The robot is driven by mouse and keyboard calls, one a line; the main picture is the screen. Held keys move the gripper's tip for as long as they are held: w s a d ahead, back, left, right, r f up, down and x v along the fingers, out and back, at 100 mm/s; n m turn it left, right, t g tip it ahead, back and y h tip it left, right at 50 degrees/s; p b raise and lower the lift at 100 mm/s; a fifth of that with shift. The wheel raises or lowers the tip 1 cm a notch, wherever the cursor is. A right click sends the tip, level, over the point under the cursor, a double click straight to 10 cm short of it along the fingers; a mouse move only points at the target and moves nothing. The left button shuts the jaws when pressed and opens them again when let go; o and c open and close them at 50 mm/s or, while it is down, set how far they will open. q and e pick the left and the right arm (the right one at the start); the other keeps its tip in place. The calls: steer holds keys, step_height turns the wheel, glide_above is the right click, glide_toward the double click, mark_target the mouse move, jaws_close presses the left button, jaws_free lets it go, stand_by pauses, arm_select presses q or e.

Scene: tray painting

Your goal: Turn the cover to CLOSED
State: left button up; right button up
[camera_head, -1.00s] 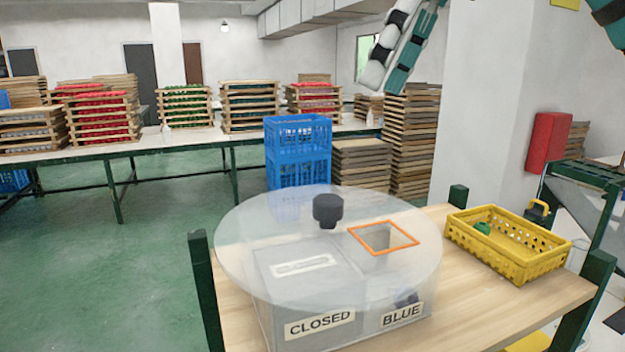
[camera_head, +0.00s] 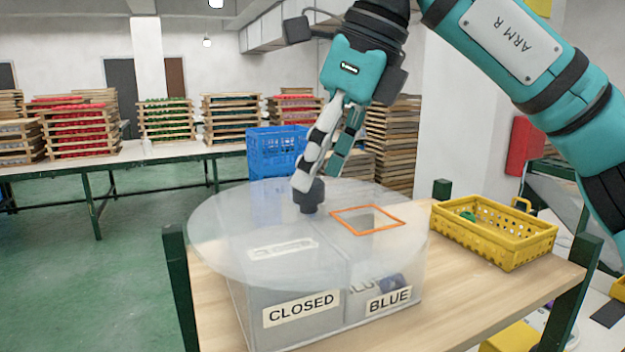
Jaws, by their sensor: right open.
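The clear round cover (camera_head: 225,228) lies on top of a grey box (camera_head: 300,335). Its dark knob (camera_head: 309,203) stands near the middle of the disc. An orange-framed opening (camera_head: 368,220) in the cover is on the right, above the compartment whose front label reads BLUE (camera_head: 389,300). The left compartment's label reads CLOSED (camera_head: 302,309). A dark bluish item (camera_head: 392,283) shows dimly inside the BLUE side. My right gripper (camera_head: 320,179) is open at the knob, its fingers pointing down; one fingertip overlaps the knob's top, and contact cannot be told. My left gripper is not in view.
A yellow crate (camera_head: 505,252) with a green item (camera_head: 467,216) stands right of the box on the wooden table (camera_head: 450,300). Green posts (camera_head: 180,290) rise at the table's corners. Blue crates (camera_head: 262,153) stand behind the table.

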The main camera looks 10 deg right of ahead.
steer(key=shift+x, duration=1.05)
jaws_close()
